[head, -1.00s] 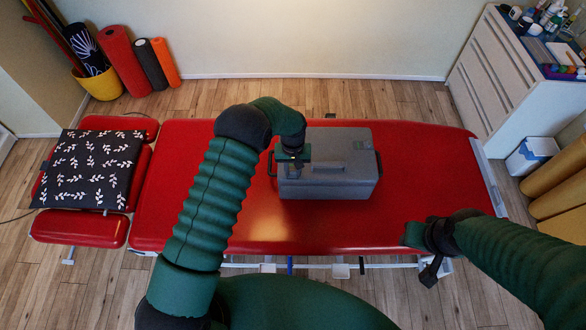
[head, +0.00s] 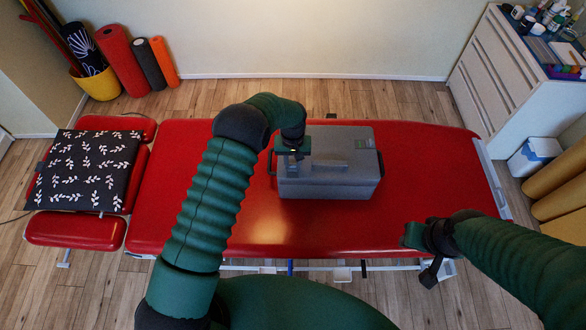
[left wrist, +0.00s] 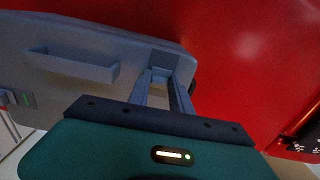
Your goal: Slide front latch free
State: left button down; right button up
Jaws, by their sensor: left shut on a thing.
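A grey case (head: 325,182) with dark side handles stands on the red treatment table (head: 200,220). My left gripper (head: 296,154) is at the case's left part and hides the latch in the head view. In the left wrist view, my left gripper's fingers (left wrist: 165,92) reach to a small grey latch piece (left wrist: 160,74) in a notch at the case's edge and are shut on it. A raised bar (left wrist: 70,66) on the case lies beside the notch. My right gripper (head: 412,237) is over the table's front right edge, away from the case; its jaws are too small to read.
A black leaf-patterned cloth (head: 82,170) lies on the table's left end. Rolled mats (head: 115,62) stand by the wall. A white drawer cabinet (head: 505,85) stands at the right. The table top around the case is clear.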

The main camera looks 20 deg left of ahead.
pick_arm(q)
jog(key=shift+w+a+f, duration=0.1)
jog(key=c, duration=1.5)
grip_release()
jog(key=shift+s, duration=0.2)
jog(key=o, duration=0.3)
jog(key=shift+s, duration=0.1)
jog(key=shift+o, duration=0.2)
